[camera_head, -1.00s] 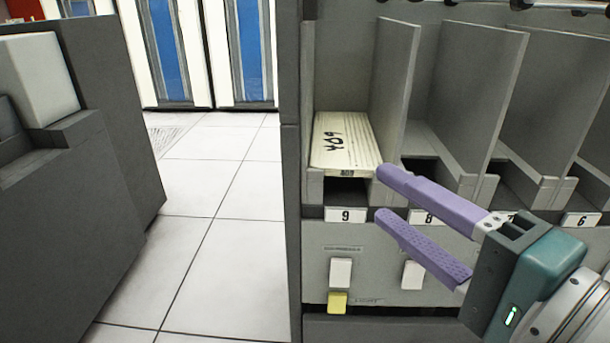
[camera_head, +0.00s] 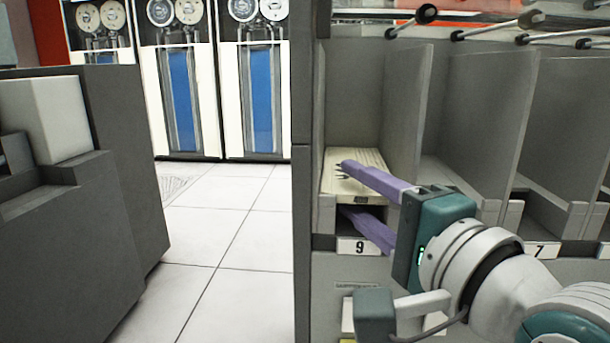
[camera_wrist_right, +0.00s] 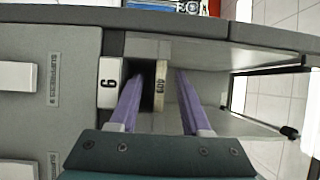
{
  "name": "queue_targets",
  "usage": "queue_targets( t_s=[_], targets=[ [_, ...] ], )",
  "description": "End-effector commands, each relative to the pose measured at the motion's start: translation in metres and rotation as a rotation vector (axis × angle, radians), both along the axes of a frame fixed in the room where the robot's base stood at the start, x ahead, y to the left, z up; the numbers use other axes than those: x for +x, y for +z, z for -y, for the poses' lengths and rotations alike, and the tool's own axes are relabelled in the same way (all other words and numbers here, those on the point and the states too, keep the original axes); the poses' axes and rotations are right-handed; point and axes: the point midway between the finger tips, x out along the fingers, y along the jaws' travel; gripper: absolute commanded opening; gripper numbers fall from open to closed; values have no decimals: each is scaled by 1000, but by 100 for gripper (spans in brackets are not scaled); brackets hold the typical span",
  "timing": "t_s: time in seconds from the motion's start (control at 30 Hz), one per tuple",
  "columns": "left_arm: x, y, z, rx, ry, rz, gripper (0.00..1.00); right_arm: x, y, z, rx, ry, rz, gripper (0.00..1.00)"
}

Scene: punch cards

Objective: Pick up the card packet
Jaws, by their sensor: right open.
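The card packet (camera_head: 375,158) is a cream stack with dark handwriting on top. It lies in the leftmost pocket, above the label 9 (camera_head: 360,247). My right gripper (camera_head: 345,190) is open at this pocket, its upper purple finger over the packet's top and its lower finger in the gap under it. In the right wrist view the packet's narrow front edge (camera_wrist_right: 160,92) shows between the two fingers, with space on both sides. The upper finger hides part of the packet's top in the head view. My left gripper is not in view.
Grey dividers (camera_head: 405,105) separate the pockets; one stands just right of the packet. A dark side panel (camera_head: 303,200) bounds the pocket on the left. Black-tipped rods (camera_head: 411,20) stick out above. A grey cabinet (camera_head: 110,210) stands left, across open tiled floor (camera_head: 225,220).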

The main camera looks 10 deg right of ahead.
Motion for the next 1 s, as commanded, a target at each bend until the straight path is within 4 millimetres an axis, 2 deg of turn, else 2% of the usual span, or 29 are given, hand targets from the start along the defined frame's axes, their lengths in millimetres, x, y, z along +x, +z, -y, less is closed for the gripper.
queue_targets(
  t_s=[0.2, 0.63, 1.0],
  targets=[
    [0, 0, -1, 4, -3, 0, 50, 1, 0, 0, 0, 0, -1, 48],
    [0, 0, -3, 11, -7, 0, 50, 0, 0, 0, -1, 0, -1, 0],
    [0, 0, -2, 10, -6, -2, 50, 0, 0, 0, -1, 0, -1, 0]
  ],
)
